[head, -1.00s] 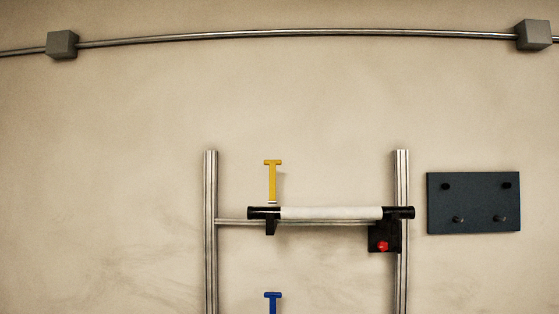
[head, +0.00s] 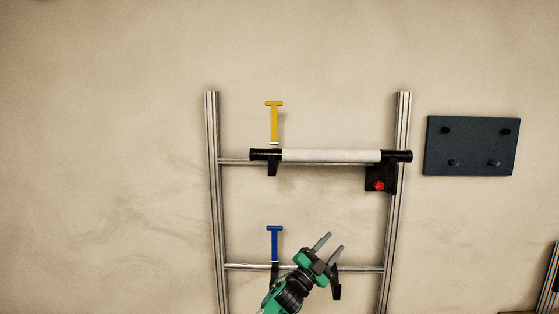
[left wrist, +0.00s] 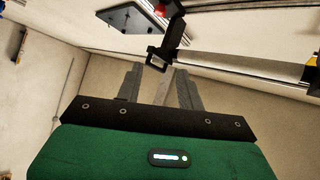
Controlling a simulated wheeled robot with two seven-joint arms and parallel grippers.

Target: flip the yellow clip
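The yellow clip (head: 274,122) is a T-shaped lever in the head view. It stands upright with its crossbar on top, just above the left end of the white roll (head: 330,155). In the left wrist view a small patch of yellow (left wrist: 312,61) shows at the right edge, possibly this clip. My left gripper (head: 329,246) is open and empty, with two grey fingers apart. It appears below the roll and to the right of the blue clip (head: 275,242), apart from the yellow clip. My right gripper is not in view.
The frame has two metal uprights (head: 213,190) and (head: 396,220), with crossbars between them. A red knob (head: 379,185) on a black block sits by the roll's right end. A dark panel with pegs (head: 472,146) hangs at the right. The wall at the left is clear.

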